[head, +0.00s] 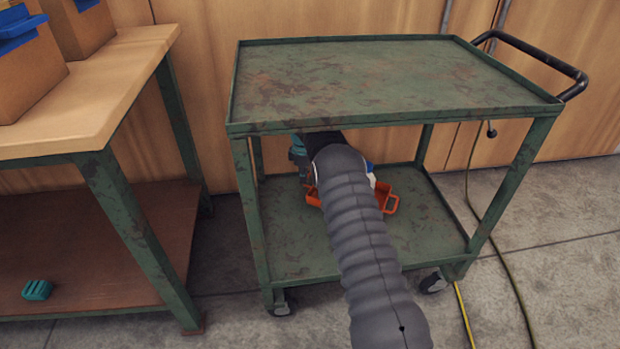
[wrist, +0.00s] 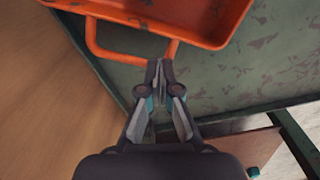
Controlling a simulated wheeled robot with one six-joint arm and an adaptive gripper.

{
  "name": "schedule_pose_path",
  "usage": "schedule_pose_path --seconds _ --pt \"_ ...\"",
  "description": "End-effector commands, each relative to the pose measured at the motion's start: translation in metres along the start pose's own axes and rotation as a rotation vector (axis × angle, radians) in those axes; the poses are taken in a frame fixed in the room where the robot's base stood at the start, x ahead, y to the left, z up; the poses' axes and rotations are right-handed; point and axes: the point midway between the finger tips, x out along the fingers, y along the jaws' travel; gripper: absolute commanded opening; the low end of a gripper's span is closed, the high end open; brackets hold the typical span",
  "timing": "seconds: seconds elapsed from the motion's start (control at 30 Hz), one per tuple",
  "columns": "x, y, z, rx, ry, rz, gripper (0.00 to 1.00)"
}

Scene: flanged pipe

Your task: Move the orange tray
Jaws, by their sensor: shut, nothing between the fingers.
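The orange tray (head: 383,194) sits on the lower shelf of the green cart, partly hidden behind my arm in the head view. In the wrist view the tray (wrist: 200,25) fills the top, with a loop handle (wrist: 118,56) on its near side. My gripper (wrist: 160,64) is shut and empty. Its fingertips appear over or right beside the right end of the handle; I cannot tell whether they touch it. In the head view the fingers are hidden behind my arm.
The green cart (head: 390,82) has a bare top shelf above my arm and corner posts around the lower shelf. A workbench (head: 95,75) with boxes stands to the left. A small teal object (head: 37,290) lies on its lower shelf. Cables (head: 510,270) run along the floor at the right.

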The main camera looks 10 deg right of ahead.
Motion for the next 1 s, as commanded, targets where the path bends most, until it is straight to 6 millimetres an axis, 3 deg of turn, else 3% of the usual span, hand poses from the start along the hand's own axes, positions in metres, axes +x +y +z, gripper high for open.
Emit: schedule_pose_path --seconds 0.17,0.6,0.97,1.0 --pt "-0.009 0.000 -0.002 -0.002 0.001 0.004 0.00" --pt "-0.066 0.001 -0.001 -0.001 0.001 0.004 0.00" --pt "-0.074 0.000 -0.001 -0.001 0.001 0.003 0.00" --pt "-0.074 0.000 -0.001 -0.001 0.001 0.003 0.05"
